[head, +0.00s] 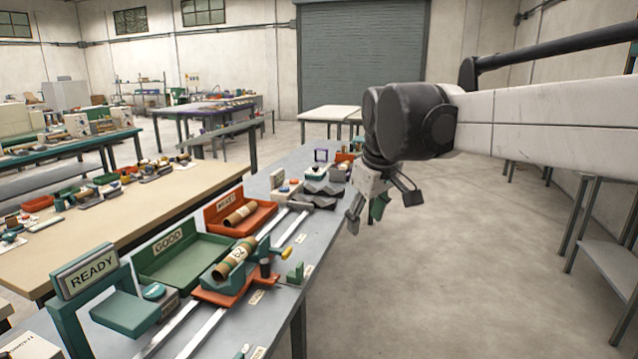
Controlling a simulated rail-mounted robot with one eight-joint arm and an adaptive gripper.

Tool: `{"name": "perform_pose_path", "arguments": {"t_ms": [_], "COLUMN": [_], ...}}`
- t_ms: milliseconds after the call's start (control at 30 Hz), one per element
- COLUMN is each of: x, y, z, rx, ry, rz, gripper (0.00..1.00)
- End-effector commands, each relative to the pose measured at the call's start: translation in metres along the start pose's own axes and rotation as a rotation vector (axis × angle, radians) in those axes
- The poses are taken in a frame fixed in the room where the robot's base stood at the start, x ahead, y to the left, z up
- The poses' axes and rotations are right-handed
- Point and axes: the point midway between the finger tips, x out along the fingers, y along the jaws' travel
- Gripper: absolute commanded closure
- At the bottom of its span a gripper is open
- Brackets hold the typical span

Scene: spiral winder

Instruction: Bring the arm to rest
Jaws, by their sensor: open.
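My gripper (382,203) hangs from the end of my arm, right of the grey workbench (328,230) and over the open floor. Its fingers are spread apart and nothing shows between them. It is apart from the bench and everything on it. My arm reaches in from the right edge at about the height of the shutter's lower part. On the bench, a brown tube with a pale label (233,259) lies in a green cradle on a red carriage (222,292) over two pale rails.
A green tray (180,262) marked GOOD looks empty. A red tray (258,221) holds another brown tube (240,213). A READY sign (88,272) stands at front left. Small fixtures (322,188) crowd the bench's far end. The floor (440,290) to the right is clear.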

Motion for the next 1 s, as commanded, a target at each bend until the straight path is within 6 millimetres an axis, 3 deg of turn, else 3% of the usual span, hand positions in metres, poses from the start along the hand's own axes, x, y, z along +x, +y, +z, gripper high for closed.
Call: {"name": "perform_pose_path", "arguments": {"t_ms": [33,333,700,833,1000], "x": [-0.005,-0.015,0.004,0.015,0.027], "y": [-0.003,-0.022,-0.059,-0.071,-0.081], "z": [0.018,0.113,0.227,0.259,0.283], "rx": [0.034,0.238,0.485,0.558,0.617], "ry": [0.01,0.079,0.172,0.203,0.229], "rz": [0.009,0.062,0.117,0.132,0.143], "gripper": [0.57,0.57,0.57,0.57,0.57]}}
